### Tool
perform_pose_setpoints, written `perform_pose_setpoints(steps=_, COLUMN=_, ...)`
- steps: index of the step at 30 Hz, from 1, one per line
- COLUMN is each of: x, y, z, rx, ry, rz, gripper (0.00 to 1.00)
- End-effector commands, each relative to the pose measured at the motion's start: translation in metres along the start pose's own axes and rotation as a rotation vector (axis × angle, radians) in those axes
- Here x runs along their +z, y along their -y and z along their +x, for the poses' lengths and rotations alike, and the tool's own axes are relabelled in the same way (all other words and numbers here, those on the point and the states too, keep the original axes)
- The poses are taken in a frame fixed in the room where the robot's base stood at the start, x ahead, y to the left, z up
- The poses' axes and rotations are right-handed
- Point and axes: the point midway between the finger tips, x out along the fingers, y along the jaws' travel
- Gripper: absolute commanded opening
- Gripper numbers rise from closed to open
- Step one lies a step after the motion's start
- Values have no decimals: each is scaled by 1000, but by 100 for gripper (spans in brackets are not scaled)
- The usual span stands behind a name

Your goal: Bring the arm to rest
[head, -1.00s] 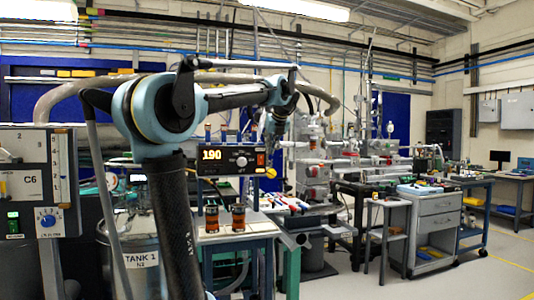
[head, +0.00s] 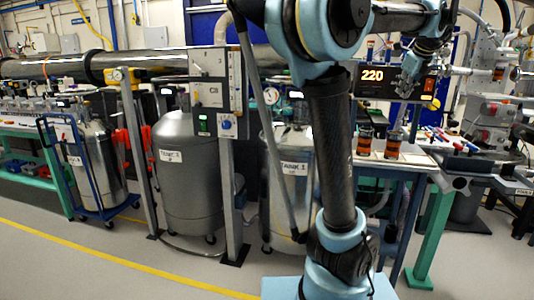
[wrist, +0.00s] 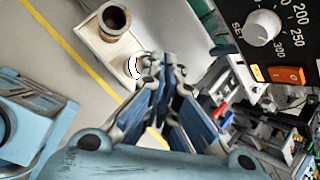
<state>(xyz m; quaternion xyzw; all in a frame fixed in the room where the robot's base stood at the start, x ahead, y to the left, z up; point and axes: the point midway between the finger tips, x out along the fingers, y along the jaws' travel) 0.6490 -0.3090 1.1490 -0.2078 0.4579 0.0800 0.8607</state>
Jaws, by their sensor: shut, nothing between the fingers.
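My arm rises from its pale blue base and stretches to the right in the head view. My gripper (head: 408,76) hangs at the end of it, in front of the box with the orange display (head: 372,77) reading 220. In the wrist view my gripper (wrist: 165,70) has its blue-padded fingers drawn together, with nothing held between them. The fingers look apart from the brown-rimmed cylinder (wrist: 114,21) and the control box with the dial (wrist: 262,27).
Two amber-and-dark cylinders (head: 393,144) stand on a white-topped table below the gripper. Tanks (head: 190,170) and a post-mounted panel (head: 218,93) stand left of the arm. A blue cart (head: 92,165) holds another tank. The floor in front is clear, with a yellow line (head: 120,258).

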Motion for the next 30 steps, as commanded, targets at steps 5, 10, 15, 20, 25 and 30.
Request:
perform_pose_setpoints(steps=5, x=2, y=-90, z=36, rx=89, ry=-18, rz=-407, gripper=0)
perform_pose_setpoints(steps=10, x=-11, y=-170, z=64, rx=169, ry=-19, rz=-793, gripper=0)
perform_pose_setpoints(steps=15, x=-37, y=-245, z=89, rx=247, ry=-3, rz=-1179, gripper=0)
perform_pose_setpoints(steps=20, x=-71, y=-310, z=111, rx=319, ry=26, rz=-1543, gripper=0)
perform_pose_setpoints(steps=25, x=-116, y=-370, z=133, rx=394, ry=70, rz=-1928, gripper=0)
perform_pose_setpoints(steps=30, x=-166, y=-420, z=154, rx=464, ry=126, rz=-2295, gripper=0)
